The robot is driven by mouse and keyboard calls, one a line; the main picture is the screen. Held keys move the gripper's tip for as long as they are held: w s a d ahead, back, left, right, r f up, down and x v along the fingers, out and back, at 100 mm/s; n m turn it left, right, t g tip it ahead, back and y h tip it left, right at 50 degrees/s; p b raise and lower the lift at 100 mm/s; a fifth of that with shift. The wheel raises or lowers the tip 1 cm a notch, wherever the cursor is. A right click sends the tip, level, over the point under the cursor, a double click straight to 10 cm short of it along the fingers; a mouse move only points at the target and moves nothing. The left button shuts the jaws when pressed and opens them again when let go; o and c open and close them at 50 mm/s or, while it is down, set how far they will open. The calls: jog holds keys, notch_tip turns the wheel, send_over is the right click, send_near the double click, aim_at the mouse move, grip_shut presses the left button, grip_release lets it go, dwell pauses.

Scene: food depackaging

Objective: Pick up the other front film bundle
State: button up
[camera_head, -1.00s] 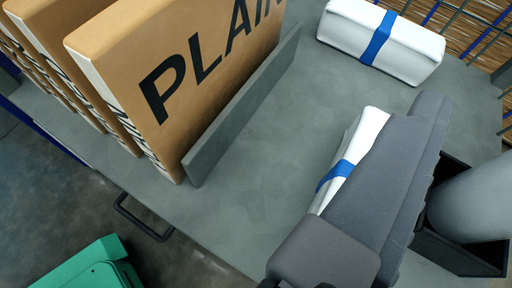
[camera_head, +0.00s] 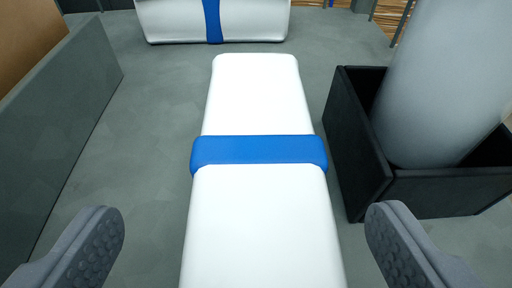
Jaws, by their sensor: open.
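A white film bundle (camera_head: 259,222) with a blue band (camera_head: 259,152) around its middle lies lengthwise on the grey table, in the centre of the view. Its near end runs out of the bottom of the picture. My gripper (camera_head: 245,245) is open, with one padded finger to the left of the bundle and the other to the right. Both fingers look clear of it. A second white film bundle (camera_head: 175,20) with a blue band lies crosswise behind, at the top of the view.
A black open-topped holder (camera_head: 355,140) with a grey-white cylinder (camera_head: 440,80) in it stands close to the right of the near bundle. A low grey divider (camera_head: 70,125) and a brown carton (camera_head: 30,40) are at the left. Bare table lies between divider and bundle.

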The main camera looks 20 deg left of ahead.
aim_at(261, 155)
jog(key=shift+w+d+r+b+x, duration=0.15)
jog(key=shift+b+x, duration=0.15)
jog(key=shift+x, duration=0.6)
jog(key=shift+w+d+r+b+x, duration=0.15)
jog(key=shift+b+x, duration=0.2)
jog(key=shift+x, duration=0.5)
jog(key=shift+r+b+x, duration=0.2)
jog(key=shift+b+x, duration=0.1)
jog(key=shift+x, duration=0.6)
jog(key=c, duration=1.1)
